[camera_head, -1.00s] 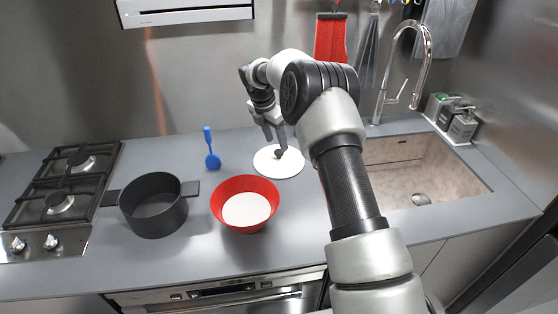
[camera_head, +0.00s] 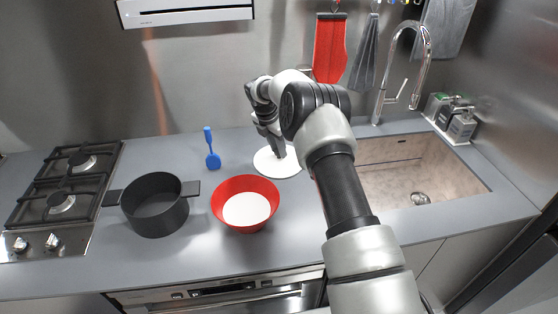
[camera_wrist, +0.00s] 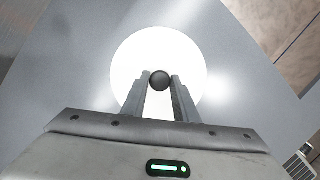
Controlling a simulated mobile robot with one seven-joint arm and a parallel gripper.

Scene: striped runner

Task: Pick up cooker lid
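The cooker lid is a flat white disc (camera_head: 265,165) with a small dark round knob, lying on the grey counter behind and right of the red bowl. In the wrist view the lid (camera_wrist: 128,65) fills the middle, with its knob (camera_wrist: 160,80) between my fingertips. My gripper (camera_wrist: 160,77) points down at the lid, its two fingers against the knob's sides with no clear gap. In the head view my gripper (camera_head: 277,150) hides the knob. The lid appears to rest on the counter.
A blue utensil (camera_head: 212,160) stands behind. The sink (camera_head: 430,180) is at right.

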